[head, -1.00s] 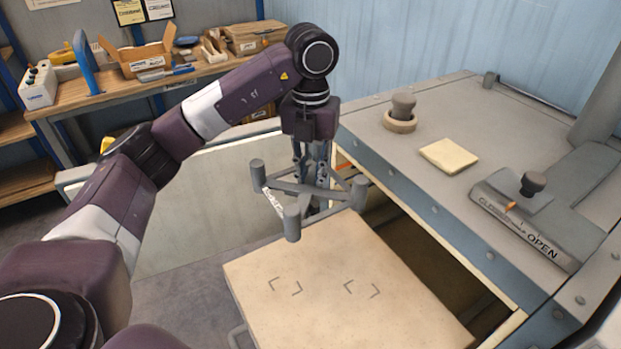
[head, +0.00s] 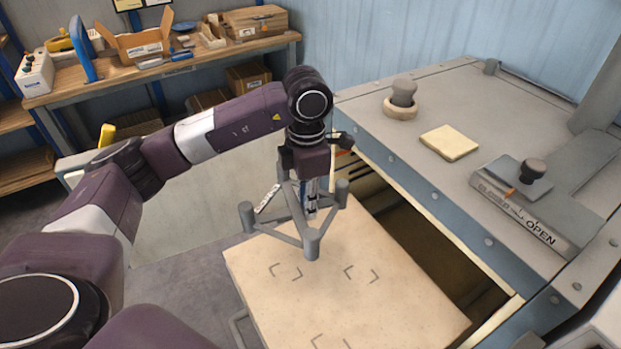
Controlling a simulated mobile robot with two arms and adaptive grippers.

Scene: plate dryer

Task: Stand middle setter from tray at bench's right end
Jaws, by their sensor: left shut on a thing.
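My left gripper (head: 310,198) is shut on a grey three-legged setter (head: 312,243) and holds it roughly upright. The setter appears raised over the far part of the beige tray (head: 300,265); the exact gap is hard to judge. The gripper partly hides the setter's centre. Corner marks show on the tray, and no other setter shows on its visible part. The wooden bench (head: 110,75) stands at the back left, its right end (head: 285,38) beyond my left arm. My right gripper is not in view.
Cardboard boxes (head: 255,22), an open carton (head: 138,42) and tools crowd the bench top. The grey dryer (head: 450,100) fills the right side, with a beige square plate (head: 450,142) and a lever plate marked OPEN on top. A pale panel (head: 195,195) stands between tray and bench.

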